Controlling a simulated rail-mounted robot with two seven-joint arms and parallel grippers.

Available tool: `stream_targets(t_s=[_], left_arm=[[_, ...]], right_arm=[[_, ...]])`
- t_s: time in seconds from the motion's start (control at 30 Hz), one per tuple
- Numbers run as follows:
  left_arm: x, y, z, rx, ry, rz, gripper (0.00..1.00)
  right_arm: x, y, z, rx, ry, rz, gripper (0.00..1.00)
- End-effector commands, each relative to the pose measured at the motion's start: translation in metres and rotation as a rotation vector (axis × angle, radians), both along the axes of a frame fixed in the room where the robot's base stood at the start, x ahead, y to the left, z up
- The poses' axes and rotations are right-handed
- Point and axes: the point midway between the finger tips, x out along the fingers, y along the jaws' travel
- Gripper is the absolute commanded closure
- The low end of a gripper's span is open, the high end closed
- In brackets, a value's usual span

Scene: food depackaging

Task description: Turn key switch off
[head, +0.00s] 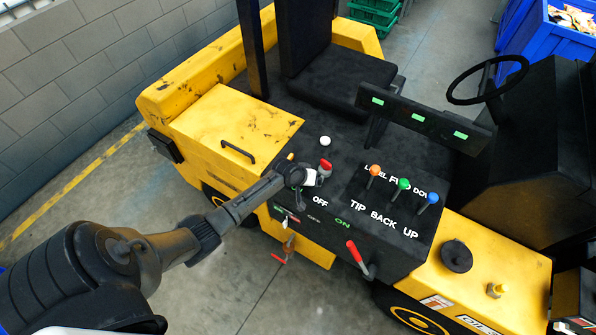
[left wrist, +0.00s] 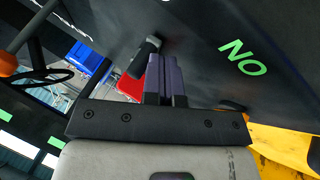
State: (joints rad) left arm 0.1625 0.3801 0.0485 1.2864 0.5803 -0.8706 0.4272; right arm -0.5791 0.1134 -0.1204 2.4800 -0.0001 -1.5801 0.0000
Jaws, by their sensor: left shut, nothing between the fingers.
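The black control panel (head: 330,212) of the yellow vehicle carries white OFF lettering (head: 320,201) and green ON lettering (head: 342,223). The green ON also shows upside down in the left wrist view (left wrist: 243,57). My left gripper (head: 312,178) is over the panel, just above the OFF lettering in the picture. Its dark purple fingers (left wrist: 165,80) are shut and empty in the left wrist view. I cannot clearly pick out the key switch; the gripper may hide it. My right gripper is not in view.
A red-handled lever (head: 357,257) stands at the panel's front; a red handle (left wrist: 130,88) shows beside the fingers. Orange (head: 375,170), green (head: 403,184) and blue (head: 432,198) knobs stand to the right. A red-topped knob (head: 325,165) is close to the gripper.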

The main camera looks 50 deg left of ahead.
Motion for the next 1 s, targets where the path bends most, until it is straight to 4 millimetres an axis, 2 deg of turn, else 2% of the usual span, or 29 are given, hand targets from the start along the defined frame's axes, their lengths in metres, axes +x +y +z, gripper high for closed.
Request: stream_targets(t_s=[0.03, 0.2, 0.6, 1.0], left_arm=[[0.003, -0.007, 0.006, -0.005, -0.002, 0.031, 1.00], [0.006, -0.014, 0.003, -0.001, 0.001, 0.040, 1.00], [0.012, -0.024, 0.000, 0.000, -0.001, 0.039, 1.00], [0.012, -0.026, -0.001, -0.001, 0.000, 0.038, 1.00]], right_arm=[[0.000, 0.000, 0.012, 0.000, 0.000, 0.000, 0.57], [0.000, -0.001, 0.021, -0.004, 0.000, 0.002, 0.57], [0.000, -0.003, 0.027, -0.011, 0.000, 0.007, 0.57], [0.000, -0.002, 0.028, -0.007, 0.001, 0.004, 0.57]])
